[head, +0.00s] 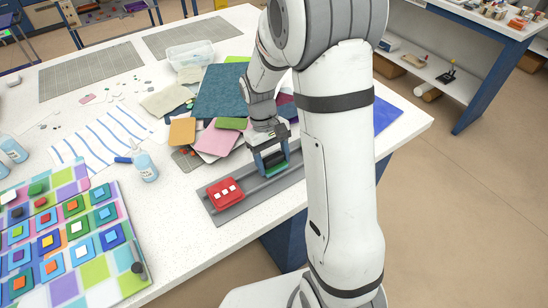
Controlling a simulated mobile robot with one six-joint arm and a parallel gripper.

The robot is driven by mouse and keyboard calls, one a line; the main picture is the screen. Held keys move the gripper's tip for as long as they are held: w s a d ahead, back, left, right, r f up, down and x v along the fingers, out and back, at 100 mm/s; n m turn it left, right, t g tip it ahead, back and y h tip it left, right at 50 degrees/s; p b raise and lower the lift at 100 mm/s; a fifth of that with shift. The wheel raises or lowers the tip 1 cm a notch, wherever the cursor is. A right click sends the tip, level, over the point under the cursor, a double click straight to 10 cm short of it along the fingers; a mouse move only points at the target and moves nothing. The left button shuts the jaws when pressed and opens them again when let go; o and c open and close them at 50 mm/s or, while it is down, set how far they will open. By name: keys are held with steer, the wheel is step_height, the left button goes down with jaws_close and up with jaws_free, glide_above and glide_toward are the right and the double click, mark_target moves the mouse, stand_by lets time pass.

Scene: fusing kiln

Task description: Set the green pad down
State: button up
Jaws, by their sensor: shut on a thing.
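My gripper (272,161) is above the right part of a long grey tray (238,212), its fingers pointing down. It is shut on the green pad (276,169), which shows as a small green strip with something dark above it between the fingers. The pad is low, at or just over the tray; I cannot tell whether it touches.
Stacked coloured sheets (216,140) lie behind the tray, with another green piece (231,124) on top. A glue bottle (144,164) stands to the left. A board (97,258) of coloured tiles lies at the front left. White tabletop (175,228) is clear between board and tray.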

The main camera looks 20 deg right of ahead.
mark_target(272, 155)
steer(key=shift+f, duration=0.3)
steer(key=o, duration=1.1)
steer(key=shift+r, duration=0.1)
steer(key=v, duration=0.7)
steer(key=shift+b, duration=0.4)
steer(key=shift+r, duration=0.5)
steer(key=s+r+m+t, duration=0.1)
steer(key=s+r+t, duration=0.1)
steer(key=s, duration=0.3)
steer(key=s+r+m+t, duration=0.1)
steer(key=s+r+t, duration=0.1)
steer(key=s, duration=0.4)
steer(key=s+d+r+m+t+y, duration=0.1)
steer(key=s+r+t, duration=0.1)
steer(key=s, duration=0.3)
steer(key=shift+s+d+r+m, duration=0.1)
steer(key=shift+s+r+m, duration=0.2)
steer(key=shift+r, duration=0.35)
